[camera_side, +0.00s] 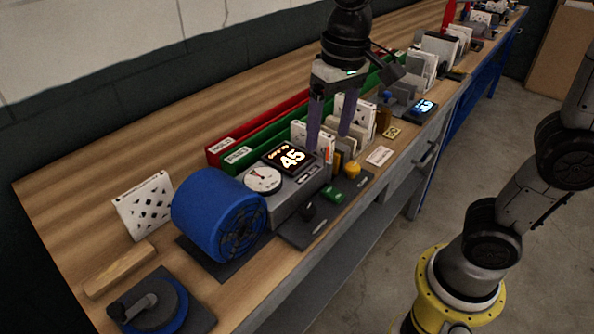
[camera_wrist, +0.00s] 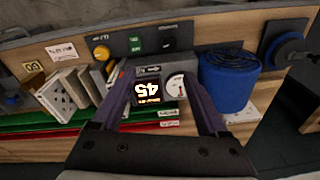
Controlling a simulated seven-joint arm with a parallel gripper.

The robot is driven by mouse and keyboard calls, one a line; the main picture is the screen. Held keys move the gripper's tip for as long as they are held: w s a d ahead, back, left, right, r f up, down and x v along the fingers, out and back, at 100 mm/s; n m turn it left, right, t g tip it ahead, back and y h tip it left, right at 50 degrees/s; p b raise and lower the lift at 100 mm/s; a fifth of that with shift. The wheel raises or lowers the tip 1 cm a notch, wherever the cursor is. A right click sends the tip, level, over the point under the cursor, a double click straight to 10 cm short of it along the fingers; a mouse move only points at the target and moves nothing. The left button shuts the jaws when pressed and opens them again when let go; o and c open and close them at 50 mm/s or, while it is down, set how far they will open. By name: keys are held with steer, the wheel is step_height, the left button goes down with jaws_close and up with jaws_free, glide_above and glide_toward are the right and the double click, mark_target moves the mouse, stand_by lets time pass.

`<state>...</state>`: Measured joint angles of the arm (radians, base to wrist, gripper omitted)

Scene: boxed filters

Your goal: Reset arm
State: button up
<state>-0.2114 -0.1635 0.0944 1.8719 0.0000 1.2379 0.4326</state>
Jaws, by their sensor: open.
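My gripper (camera_side: 328,142) hangs fingers-down over the workbench, beside the grey device with the lit "45" display (camera_side: 290,157) and a round dial (camera_side: 263,179). Its two purple fingers are spread apart with nothing seen between them. In the wrist view my gripper (camera_wrist: 158,98) shows both fingers apart, with the display (camera_wrist: 149,90) and the dial (camera_wrist: 176,86) visible beyond and between them. In the side view, the fingers partly cover white boxed filters (camera_side: 352,112) standing in a row.
A blue cylinder (camera_side: 208,208) and a white patterned filter (camera_side: 146,205) stand at the left. Red (camera_side: 228,143) and green (camera_side: 238,156) long bins lie behind the device. A yellow knob (camera_side: 352,170) and green switch (camera_side: 333,194) sit in front. Bare wood (camera_side: 150,150) lies at the back left.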

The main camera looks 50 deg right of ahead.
steer(key=s+d+f+n+t, duration=0.1)
steer(key=s+d+f+t, duration=0.1)
steer(key=s, duration=0.4)
steer(key=s+d+f+n+t, duration=0.1)
steer(key=s+d+f+t, duration=0.1)
steer(key=s+d, duration=0.2)
steer(key=shift+s+n, duration=0.3)
steer(key=shift+s, duration=1.05)
